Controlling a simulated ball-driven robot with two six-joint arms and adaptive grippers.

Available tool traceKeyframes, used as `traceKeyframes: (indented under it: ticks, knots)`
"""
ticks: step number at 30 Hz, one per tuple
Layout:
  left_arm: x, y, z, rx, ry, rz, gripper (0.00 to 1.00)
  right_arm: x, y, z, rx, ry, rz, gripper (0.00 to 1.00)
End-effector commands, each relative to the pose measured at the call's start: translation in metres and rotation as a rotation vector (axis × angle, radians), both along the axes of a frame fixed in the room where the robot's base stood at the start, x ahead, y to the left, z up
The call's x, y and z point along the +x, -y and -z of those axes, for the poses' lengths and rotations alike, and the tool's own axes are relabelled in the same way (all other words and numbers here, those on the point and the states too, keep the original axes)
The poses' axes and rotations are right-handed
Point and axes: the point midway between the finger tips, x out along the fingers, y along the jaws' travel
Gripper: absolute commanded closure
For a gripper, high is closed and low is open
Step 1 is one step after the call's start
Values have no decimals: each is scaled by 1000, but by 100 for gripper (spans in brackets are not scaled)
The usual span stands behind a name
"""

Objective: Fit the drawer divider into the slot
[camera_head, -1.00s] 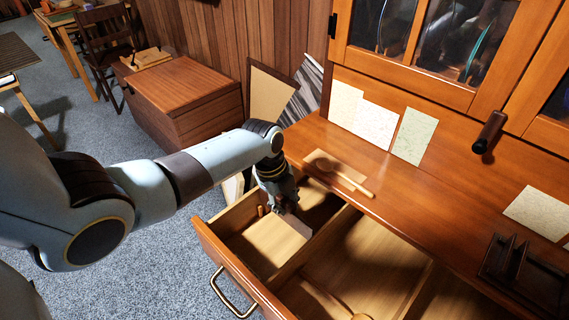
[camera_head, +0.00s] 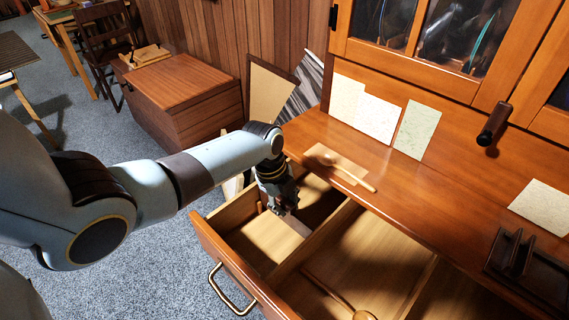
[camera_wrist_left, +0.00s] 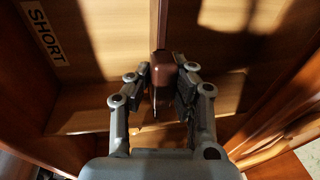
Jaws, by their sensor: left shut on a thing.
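The drawer (camera_head: 240,267) is pulled out of the wooden cabinet and open at the top. A long wooden partition (camera_head: 318,243) splits its inside. My left gripper (camera_head: 284,210) is over the left compartment, pointing down. In the left wrist view it (camera_wrist_left: 163,85) is shut on a dark red-brown block (camera_wrist_left: 163,68), which appears to be the top of the drawer divider. A "SHORT" label (camera_wrist_left: 46,34) shows inside the drawer. My right gripper is not in view.
A wooden spoon (camera_head: 330,291) lies in the right compartment. The cabinet counter edge is close to my left gripper's right. A dark rack (camera_head: 520,262) stands at the far right.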

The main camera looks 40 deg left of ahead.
Motion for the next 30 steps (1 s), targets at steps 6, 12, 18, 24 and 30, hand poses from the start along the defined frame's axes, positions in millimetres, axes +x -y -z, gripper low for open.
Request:
traceKeyframes:
  ticks: [6,12,18,24,30]
  knots:
    - [0,0,6,0,0,0,100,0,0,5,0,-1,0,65]
    - [0,0,12,0,0,0,100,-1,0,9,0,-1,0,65]
    - [0,0,17,0,0,0,100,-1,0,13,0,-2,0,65]
    - [0,0,22,0,0,0,100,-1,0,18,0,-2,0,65]
    - [0,0,26,0,1,0,100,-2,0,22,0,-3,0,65]
